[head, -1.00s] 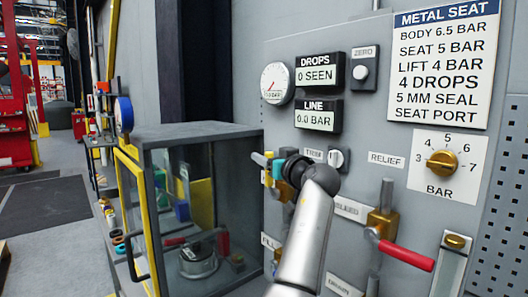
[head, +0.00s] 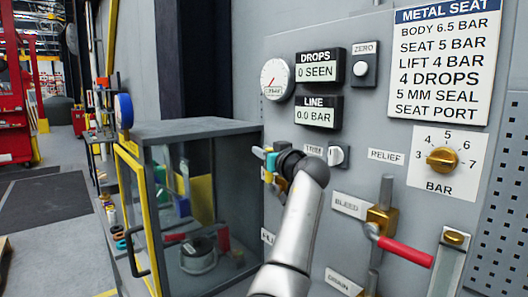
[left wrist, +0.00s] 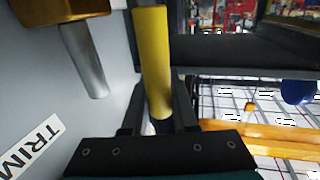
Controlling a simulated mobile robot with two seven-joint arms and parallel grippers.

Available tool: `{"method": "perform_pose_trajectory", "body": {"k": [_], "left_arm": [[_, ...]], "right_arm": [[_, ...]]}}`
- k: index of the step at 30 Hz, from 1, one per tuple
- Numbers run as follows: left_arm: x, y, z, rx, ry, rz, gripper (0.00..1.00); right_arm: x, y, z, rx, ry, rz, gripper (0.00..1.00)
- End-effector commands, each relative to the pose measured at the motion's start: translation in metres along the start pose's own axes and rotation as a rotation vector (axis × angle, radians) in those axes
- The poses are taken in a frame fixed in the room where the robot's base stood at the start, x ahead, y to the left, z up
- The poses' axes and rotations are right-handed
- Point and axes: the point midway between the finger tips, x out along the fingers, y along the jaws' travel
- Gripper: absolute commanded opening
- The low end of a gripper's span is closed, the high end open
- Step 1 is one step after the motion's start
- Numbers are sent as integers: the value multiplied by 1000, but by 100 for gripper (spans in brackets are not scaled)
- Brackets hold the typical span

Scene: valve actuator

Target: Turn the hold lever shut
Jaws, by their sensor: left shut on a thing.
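My left gripper (head: 270,163) is at the grey panel, just right of the glass-sided cabinet. In the left wrist view its dark fingers (left wrist: 158,118) are shut on a yellow lever handle (left wrist: 152,55), which appears to be the hold lever. A small yellow end of the handle (head: 257,152) shows past the fingers in the head view. My wrist and forearm hide most of the lever and any label of its own. A brass body (left wrist: 60,10) with a grey pipe (left wrist: 84,62) is beside the handle in the left wrist view. My right gripper is out of view.
The glass-sided cabinet (head: 190,130) stands close on the left. A red-handled lever (head: 405,252) sticks out at lower right, near the BLEED label (head: 350,206). A small TRIM knob (head: 338,156) is right of my wrist. The LINE display (head: 318,113) reads 0.0 BAR.

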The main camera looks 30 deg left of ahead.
Motion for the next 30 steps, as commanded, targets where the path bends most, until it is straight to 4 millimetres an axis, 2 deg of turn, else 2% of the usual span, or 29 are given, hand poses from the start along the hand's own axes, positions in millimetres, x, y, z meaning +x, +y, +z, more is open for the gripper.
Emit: {"method": "perform_pose_trajectory", "body": {"k": [1,4,30], "left_arm": [[0,0,0,0,0,0,12],[0,0,0,0,0,0,0],[0,0,1,1,-1,0,0]], "right_arm": [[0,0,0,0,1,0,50],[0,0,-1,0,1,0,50],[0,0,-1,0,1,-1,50]]}}
